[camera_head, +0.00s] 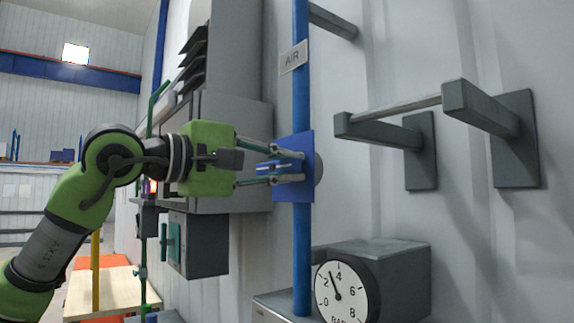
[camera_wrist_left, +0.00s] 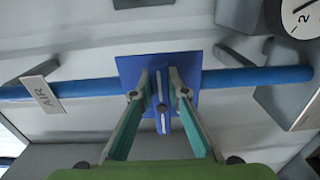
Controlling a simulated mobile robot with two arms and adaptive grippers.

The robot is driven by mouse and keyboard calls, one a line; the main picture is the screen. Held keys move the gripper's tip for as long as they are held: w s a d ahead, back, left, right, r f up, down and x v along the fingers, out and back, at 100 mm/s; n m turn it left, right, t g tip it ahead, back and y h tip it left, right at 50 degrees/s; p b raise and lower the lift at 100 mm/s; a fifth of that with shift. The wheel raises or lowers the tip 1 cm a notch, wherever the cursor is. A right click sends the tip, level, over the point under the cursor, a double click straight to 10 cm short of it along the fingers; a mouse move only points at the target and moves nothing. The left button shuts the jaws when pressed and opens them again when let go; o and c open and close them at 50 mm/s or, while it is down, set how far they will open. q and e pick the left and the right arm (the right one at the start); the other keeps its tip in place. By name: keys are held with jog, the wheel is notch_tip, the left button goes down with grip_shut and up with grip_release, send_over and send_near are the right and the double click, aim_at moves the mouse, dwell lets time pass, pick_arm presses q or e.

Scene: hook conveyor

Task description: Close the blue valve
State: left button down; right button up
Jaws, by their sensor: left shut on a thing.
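The blue valve has a square blue plate (camera_head: 306,168) on a vertical blue pipe (camera_head: 301,100) marked with an AIR tag. A blue handle sticks out from the plate toward my left gripper. My left gripper (camera_head: 288,167) comes in from the left and its fingers are closed around the handle. In the left wrist view the plate (camera_wrist_left: 188,66) fills the middle, and the handle (camera_wrist_left: 161,104) stands between the two fingers of my gripper (camera_wrist_left: 162,92). The handle lies lengthwise between the fingers, and its inner end is partly hidden by them. My right gripper is in neither view.
A pressure gauge (camera_head: 342,292) on a grey box (camera_head: 398,270) stands below right of the valve. Grey wall brackets with a bar (camera_head: 395,106) stick out at the right. A grey cabinet (camera_head: 228,110) stands behind my gripper. A wooden table (camera_head: 112,290) is at lower left.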

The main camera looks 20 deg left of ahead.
pick_arm(q)
jog(key=shift+f, duration=0.1)
jog(key=c, duration=2)
grip_release()
jog(key=shift+o, duration=0.2)
jog(key=shift+s, duration=0.1)
jog(key=v, duration=1.1)
jog(key=shift+s+a, duration=0.3)
